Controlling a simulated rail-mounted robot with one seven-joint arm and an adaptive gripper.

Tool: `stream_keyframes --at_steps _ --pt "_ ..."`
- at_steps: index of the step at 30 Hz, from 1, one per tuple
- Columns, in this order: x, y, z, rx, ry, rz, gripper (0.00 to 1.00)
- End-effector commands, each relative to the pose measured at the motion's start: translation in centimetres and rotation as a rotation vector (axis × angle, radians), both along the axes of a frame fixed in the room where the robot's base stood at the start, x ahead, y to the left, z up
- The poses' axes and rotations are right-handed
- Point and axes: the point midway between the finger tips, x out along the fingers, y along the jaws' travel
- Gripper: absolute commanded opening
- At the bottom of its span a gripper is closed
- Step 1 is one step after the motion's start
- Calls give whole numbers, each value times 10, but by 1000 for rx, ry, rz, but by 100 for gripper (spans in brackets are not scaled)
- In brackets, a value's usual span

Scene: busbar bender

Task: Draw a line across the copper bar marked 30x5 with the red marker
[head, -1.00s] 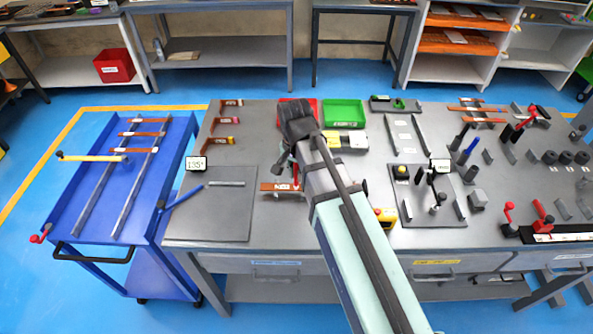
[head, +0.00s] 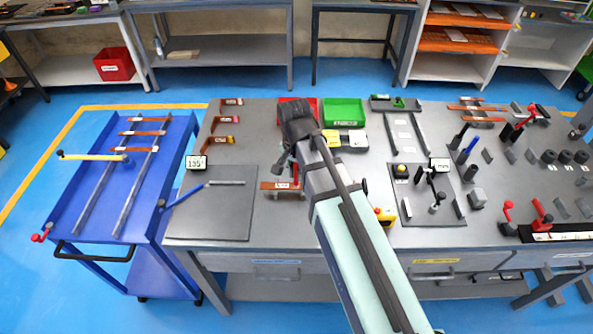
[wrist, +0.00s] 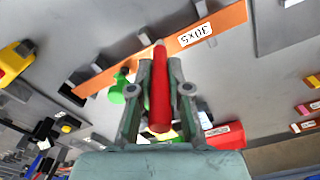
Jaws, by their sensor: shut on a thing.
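The copper bar (head: 272,186) lies on the grey bench in the head view, left of the bench's middle. My gripper (wrist: 160,88) is shut on the red marker (wrist: 160,100), whose pale tip points at the bar. The tip is over or right beside the bar, left of the label; I cannot tell if it touches. No drawn line is visible on the bar. In the head view my gripper (head: 292,168) is above the bar and largely hides the marker.
A green bin (head: 343,112) and a red bin stand behind my gripper. A grey plate (head: 215,215) with a blue-handled tool is at left, and a fixture plate (head: 425,205) at right. A blue cart (head: 100,215) stands left of the bench.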

Motion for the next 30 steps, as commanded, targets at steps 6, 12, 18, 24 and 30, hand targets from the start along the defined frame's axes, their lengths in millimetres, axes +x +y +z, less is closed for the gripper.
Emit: stream_keyframes --at_steps 6,12,18,24,30 --pt "0 0 0 0 0 0 0" --pt "3 0 0 0 0 0 0" --pt "4 0 -1 0 0 0 0" --pt "6 0 0 0 0 0 0" --pt "8 0 1 0 0 0 0"
